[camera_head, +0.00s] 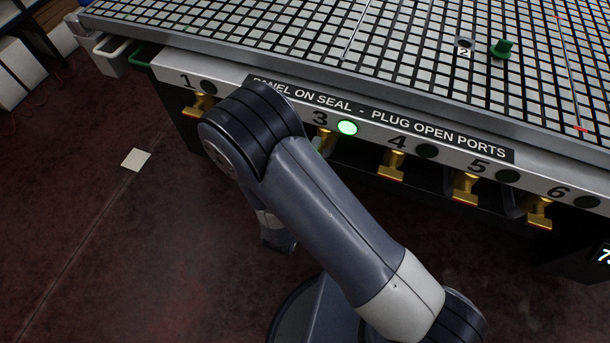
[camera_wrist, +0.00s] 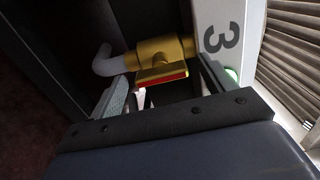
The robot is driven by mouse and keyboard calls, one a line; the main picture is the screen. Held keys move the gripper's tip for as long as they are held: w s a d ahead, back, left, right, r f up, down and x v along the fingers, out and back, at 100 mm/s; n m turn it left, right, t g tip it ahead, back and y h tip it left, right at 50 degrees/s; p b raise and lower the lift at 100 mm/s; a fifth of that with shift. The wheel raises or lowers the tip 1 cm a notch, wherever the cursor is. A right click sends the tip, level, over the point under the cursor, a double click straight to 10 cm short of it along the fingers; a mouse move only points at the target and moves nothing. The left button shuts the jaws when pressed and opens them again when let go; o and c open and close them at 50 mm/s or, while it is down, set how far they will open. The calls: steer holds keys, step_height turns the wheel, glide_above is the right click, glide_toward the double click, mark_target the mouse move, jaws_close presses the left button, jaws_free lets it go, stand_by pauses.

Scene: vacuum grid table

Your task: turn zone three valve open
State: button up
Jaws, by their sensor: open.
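The zone three valve is a brass valve (camera_wrist: 158,52) in the wrist view, beside the "3" label. Its flat handle (camera_wrist: 162,73) has a red edge and looks roughly in line with the valve body. My gripper (camera_wrist: 165,88) is open, one finger on each side of the handle; I cannot tell whether either finger touches it. In the head view the zone three valve (camera_head: 326,139) is partly hidden by my arm, and most of my gripper is hidden too. The green lamp (camera_head: 347,127) by the 3 is lit.
Other brass valves hang under the panel edge, such as zone one (camera_head: 198,106), zone four (camera_head: 391,164) and zone five (camera_head: 466,188), with dark lamps. The grid table (camera_head: 330,45) lies above. A green plug (camera_head: 503,48) stands on it. A grey hose (camera_wrist: 106,60) meets the valve.

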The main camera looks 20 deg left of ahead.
steer(key=s, duration=0.8)
steer(key=shift+s+a, duration=0.25)
steer(key=shift+a, duration=0.05)
steer(key=shift+w, duration=0.1)
steer(key=w, duration=1)
steer(key=shift+w+d, duration=0.35)
steer(key=shift+d, duration=0.05)
